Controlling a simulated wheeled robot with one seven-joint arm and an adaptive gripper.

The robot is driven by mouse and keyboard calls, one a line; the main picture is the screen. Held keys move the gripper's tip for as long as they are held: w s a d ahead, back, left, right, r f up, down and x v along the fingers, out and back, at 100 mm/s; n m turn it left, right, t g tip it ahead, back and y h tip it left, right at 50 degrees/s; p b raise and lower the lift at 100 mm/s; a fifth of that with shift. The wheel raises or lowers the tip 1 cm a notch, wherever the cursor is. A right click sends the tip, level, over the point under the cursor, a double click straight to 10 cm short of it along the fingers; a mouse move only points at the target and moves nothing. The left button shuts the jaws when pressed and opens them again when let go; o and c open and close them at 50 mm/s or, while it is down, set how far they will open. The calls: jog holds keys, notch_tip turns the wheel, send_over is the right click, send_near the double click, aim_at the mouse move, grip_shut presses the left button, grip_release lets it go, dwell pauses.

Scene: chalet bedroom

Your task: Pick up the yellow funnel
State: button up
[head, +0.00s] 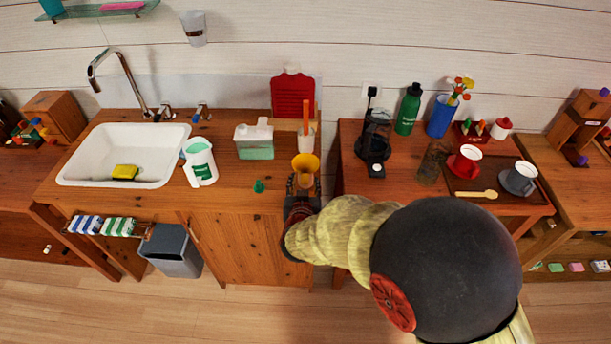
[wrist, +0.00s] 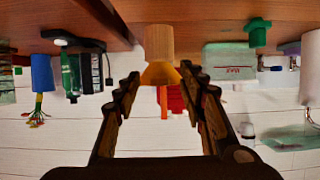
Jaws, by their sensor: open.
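The yellow funnel (head: 306,162) stands upright at the front edge of the wooden counter, wide mouth up. In the wrist view, which is upside down, the funnel (wrist: 160,74) shows as an orange-yellow cone. A tan cylinder (wrist: 159,42) is directly under it, perhaps a stand; I cannot tell. My gripper (head: 303,184) reaches the funnel from the front. In the wrist view my gripper (wrist: 160,79) is open, with one fingertip on each side of the cone. A gap shows on the left; the right fingertip looks close to it, and contact is unclear.
A green small piece (head: 259,186) stands left of the funnel. A coffee maker (head: 374,140) stands to the right, across a gap between counters.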

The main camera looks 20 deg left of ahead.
jog(key=shift+w+a+f, duration=0.1)
jog(key=shift+w, duration=0.5)
jog(key=shift+c, duration=0.4)
jog(key=c, duration=0.9)
jog(key=shift+c, duration=0.2)
